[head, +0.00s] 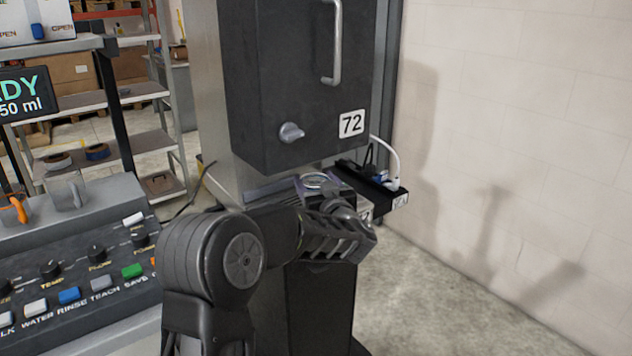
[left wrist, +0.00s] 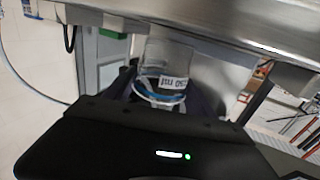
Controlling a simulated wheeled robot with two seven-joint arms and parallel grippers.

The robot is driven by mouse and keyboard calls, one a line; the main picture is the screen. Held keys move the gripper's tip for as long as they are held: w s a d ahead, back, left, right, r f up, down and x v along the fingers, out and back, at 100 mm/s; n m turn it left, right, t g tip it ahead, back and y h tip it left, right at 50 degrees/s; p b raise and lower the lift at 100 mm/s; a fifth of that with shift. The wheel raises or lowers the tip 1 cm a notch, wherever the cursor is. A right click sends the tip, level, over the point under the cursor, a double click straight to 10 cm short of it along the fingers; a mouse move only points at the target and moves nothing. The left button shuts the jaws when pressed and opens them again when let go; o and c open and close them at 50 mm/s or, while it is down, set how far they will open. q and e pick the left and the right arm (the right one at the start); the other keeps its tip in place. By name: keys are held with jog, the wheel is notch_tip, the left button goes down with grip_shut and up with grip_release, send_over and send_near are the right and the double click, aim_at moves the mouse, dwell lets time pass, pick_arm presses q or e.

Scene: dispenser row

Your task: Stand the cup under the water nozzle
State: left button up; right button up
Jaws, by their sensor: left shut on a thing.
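My left gripper (head: 322,188) is in front of the lower edge of the dark cabinet marked 72. It is shut on a clear cup (head: 317,180), of which only the rim area shows in the head view. In the left wrist view the cup (left wrist: 166,62) sits between the fingers. It has a blue band and a small white label with print that reads upside down there. The water nozzle cannot be made out in either view. My right gripper is not in view.
The dark cabinet (head: 290,80) with a handle and knob stands close behind the gripper. A black power strip (head: 372,188) with a white plug is just right. A control panel (head: 75,275) with buttons, one marked WATER, is at left. The floor at right (head: 430,300) is clear.

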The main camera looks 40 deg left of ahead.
pick_arm(q)
jog(key=shift+f+b, duration=0.35)
jog(key=shift+f, duration=0.25)
dwell(0.3)
jog(key=o, duration=1.4)
jog(key=shift+d, duration=0.15)
jog(key=v, duration=0.7)
jog(key=shift+s+d, duration=0.2)
jog(key=shift+s, duration=0.05)
